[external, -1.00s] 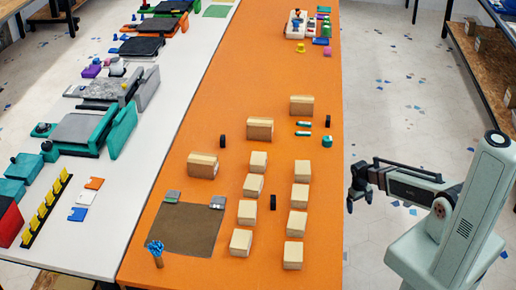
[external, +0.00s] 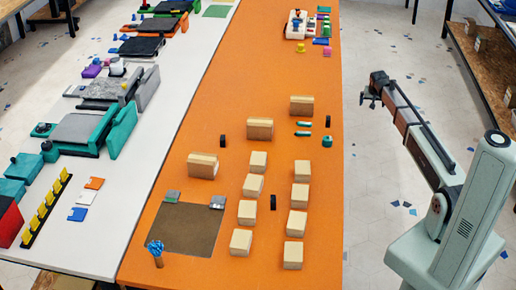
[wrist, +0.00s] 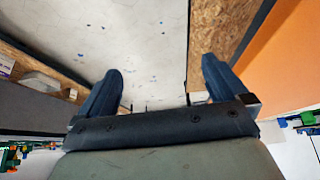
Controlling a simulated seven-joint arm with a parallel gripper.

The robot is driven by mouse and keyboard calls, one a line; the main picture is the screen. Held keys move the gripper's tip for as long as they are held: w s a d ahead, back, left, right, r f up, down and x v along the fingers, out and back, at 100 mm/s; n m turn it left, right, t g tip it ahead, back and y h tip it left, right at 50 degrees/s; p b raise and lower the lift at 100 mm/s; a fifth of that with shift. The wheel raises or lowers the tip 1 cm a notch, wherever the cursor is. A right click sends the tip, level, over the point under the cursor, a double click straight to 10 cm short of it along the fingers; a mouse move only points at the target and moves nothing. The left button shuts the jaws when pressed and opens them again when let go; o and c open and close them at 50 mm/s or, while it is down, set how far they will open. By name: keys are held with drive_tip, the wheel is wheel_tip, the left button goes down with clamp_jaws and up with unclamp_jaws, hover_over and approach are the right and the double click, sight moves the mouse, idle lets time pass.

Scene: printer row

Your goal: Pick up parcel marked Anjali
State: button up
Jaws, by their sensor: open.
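Several cardboard parcels stand on the orange table (external: 225,110). Three larger ones are toward the back and left: one at the back (external: 301,105), one in the middle (external: 260,129) and one at the left (external: 203,165). Smaller parcels form two columns in front, such as one in the left column (external: 247,212) and one in the right column (external: 297,223). No name is readable on any of them, so I cannot tell which is marked Anjali. My gripper (external: 369,96) is right of the table, over the floor, away from all parcels. In the wrist view its fingers (wrist: 158,92) are apart and empty.
A brown mat (external: 185,230) with small grey items and a blue-topped holder (external: 156,252) are at the table's front left. Black and teal items lie among the parcels. A toolbox-like cluster (external: 297,24) is at the far end. Shelving (external: 490,60) stands at right.

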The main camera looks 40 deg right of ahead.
drive_tip(key=w+a+r+m, duration=0.1)
drive_tip(key=w+r+m, duration=0.3)
drive_tip(key=w+r, duration=0.15)
drive_tip(key=m+g+y, duration=0.1)
drive_tip(key=m+y, duration=0.6)
drive_tip(key=m, duration=0.6)
approach(304, 99)
drive_tip(key=shift+w+d+r, duration=0.15)
drive_tip(key=shift+d+r, duration=0.05)
drive_tip(key=shift+d, duration=0.3)
drive_tip(key=shift+a+f, duration=0.15)
drive_tip(key=shift+f, duration=0.05)
drive_tip(key=shift+y, duration=0.3)
drive_tip(key=x, duration=0.8)
drive_tip(key=shift+x, duration=2.6)
drive_tip(key=shift+f, duration=0.1)
drive_tip(key=shift+c, duration=0.4)
drive_tip(key=c, duration=1.1)
